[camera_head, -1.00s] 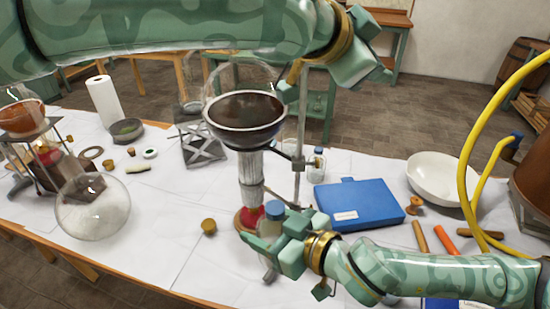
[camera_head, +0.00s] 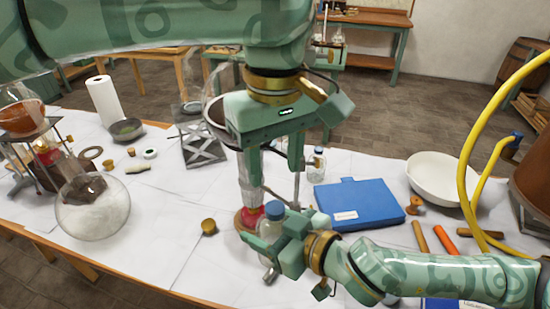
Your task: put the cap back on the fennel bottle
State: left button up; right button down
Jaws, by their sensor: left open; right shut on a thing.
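My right gripper (camera_head: 273,238) is shut on a small clear bottle (camera_head: 270,262), which stands roughly upright over the front of the table. A blue cap (camera_head: 274,209) shows at the top of this bottle; whether it is seated or loose I cannot tell. No label is readable, so I cannot confirm that this is the fennel bottle. My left gripper (camera_head: 277,167) is open and empty, fingers pointing down, above the blue cap and apart from it. Another small clear bottle (camera_head: 317,163) stands behind, left of the blue case.
The burner stand with its dark bowl (camera_head: 214,110) is partly hidden behind my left gripper. A blue case (camera_head: 358,205), a white bowl (camera_head: 436,178) and tools lie right. A round glass flask (camera_head: 92,208) and a cork-like stopper (camera_head: 208,227) are left. White cloth between them is clear.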

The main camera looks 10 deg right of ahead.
aim_at(275, 207)
pick_arm(q)
jog(key=shift+f, duration=4)
jog(key=shift+c, duration=0.4)
jog(key=c, duration=0.9)
jog(key=m, duration=0.3)
jog(key=shift+c, duration=0.2)
jog(key=o, duration=1.1)
